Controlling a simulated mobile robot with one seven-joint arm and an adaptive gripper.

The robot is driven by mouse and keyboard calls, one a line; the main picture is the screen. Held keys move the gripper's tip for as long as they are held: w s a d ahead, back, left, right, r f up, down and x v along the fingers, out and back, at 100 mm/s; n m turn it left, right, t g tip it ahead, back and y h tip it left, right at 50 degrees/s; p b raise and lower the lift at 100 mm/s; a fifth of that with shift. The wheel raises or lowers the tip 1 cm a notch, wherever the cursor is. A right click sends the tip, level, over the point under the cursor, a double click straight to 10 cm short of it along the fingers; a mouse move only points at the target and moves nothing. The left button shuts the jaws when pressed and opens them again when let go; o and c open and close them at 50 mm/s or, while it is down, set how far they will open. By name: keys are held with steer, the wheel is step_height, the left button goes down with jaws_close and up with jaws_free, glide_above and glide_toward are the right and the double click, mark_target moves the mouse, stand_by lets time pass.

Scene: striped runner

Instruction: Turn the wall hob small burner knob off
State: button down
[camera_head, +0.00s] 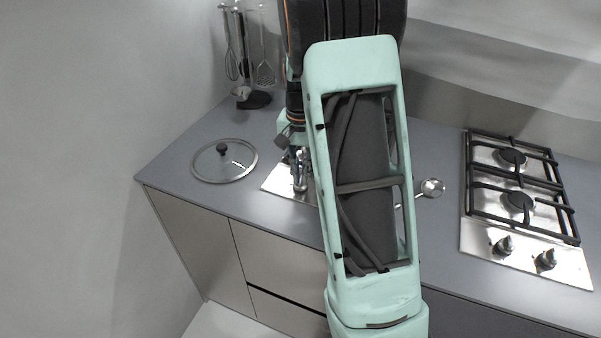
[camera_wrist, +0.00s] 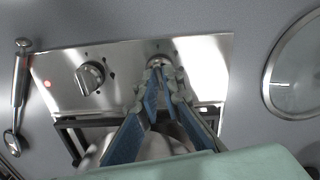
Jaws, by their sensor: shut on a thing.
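In the wrist view, a steel hob panel (camera_wrist: 130,62) carries two knobs. My gripper (camera_wrist: 157,74) is shut on the right-hand knob (camera_wrist: 159,60), with its blue-grey fingers on either side. The fingers cover much of this knob, so its pointer angle cannot be told. The other knob (camera_wrist: 90,77) is free and silver, with black marks around it. A red light (camera_wrist: 47,84) glows at the panel's left end. In the head view, my arm hides most of this hob; part of its steel panel (camera_head: 276,184) shows left of the arm.
A glass lid (camera_head: 224,161) lies left of this hob. A ladle (camera_head: 432,187) lies to its right. A second hob (camera_head: 480,238) with two knobs is farther right. The counter's front left is clear.

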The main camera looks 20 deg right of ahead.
mark_target(300, 179)
steer(key=shift+m, duration=1)
steer(key=c, duration=2.1)
jaws_free()
steer(key=shift+r, duration=0.15)
step_height(300, 179, up, 12)
steer(key=shift+f, duration=0.1)
